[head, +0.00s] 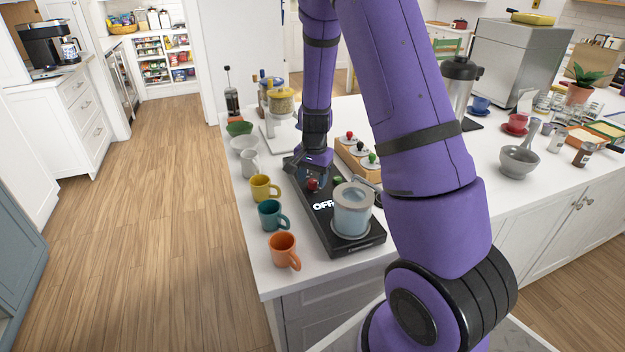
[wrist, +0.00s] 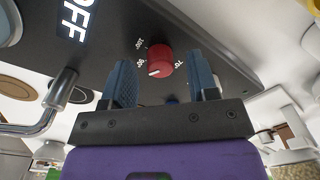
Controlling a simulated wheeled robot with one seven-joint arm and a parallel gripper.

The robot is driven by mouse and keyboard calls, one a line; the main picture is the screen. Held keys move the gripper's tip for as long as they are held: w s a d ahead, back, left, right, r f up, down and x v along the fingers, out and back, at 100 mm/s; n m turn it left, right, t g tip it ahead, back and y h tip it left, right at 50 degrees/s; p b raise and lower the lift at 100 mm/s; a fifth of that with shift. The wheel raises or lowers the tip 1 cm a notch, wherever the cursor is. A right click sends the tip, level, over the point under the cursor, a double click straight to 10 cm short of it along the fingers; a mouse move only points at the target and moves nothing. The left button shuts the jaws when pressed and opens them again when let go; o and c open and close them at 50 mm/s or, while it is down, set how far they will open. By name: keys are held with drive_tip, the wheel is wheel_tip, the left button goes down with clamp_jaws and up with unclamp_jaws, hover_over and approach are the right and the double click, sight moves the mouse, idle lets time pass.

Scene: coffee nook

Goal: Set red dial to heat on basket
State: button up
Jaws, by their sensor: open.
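The red dial (head: 312,184) sits on the black slab-shaped device (head: 318,215) on the counter. In the wrist view the red dial (wrist: 161,60) has a white mark at its lower left edge, near small printed numbers. The display (wrist: 75,18) reads OFF. My gripper (wrist: 163,66) is open, with one finger on each side of the dial in the picture. I cannot tell whether either finger touches it. In the head view my gripper (head: 315,168) is low over the device's far end and partly hidden.
A lidded glass vessel (head: 352,210) stands on the device's near end. Yellow (head: 264,188), teal (head: 272,215) and orange (head: 283,250) mugs line the left counter edge. A wooden stand with colored-knob jars (head: 358,155) is close on the right.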

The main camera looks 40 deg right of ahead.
sight(313, 181)
wheel_tip(313, 181, up, 10)
drive_tip(key=shift+s, duration=0.15)
drive_tip(key=shift+d+f, duration=0.1)
idle(0.4)
drive_tip(key=s+a+r+n+t, duration=0.1)
drive_tip(key=s+a+r+n, duration=0.3)
drive_tip(key=r, duration=0.4)
drive_tip(key=s+a+r+n+t, duration=0.1)
drive_tip(key=s+a+r+n, duration=0.1)
drive_tip(key=s+a+r, duration=0.35)
drive_tip(key=s+a+r+n+t, duration=0.1)
drive_tip(key=s+a+r+n, duration=0.1)
drive_tip(key=s, duration=0.6)
drive_tip(key=s+a+r+n+t, duration=0.1)
drive_tip(key=s+r+n, duration=0.3)
drive_tip(key=s+r, duration=0.2)
drive_tip(key=s, duration=0.2)
drive_tip(key=shift+s+a+t, duration=0.3)
drive_tip(key=shift+a+t, duration=0.05)
drive_tip(key=shift+t, duration=0.05)
drive_tip(key=shift+r, duration=0.1)
idle(1.9)
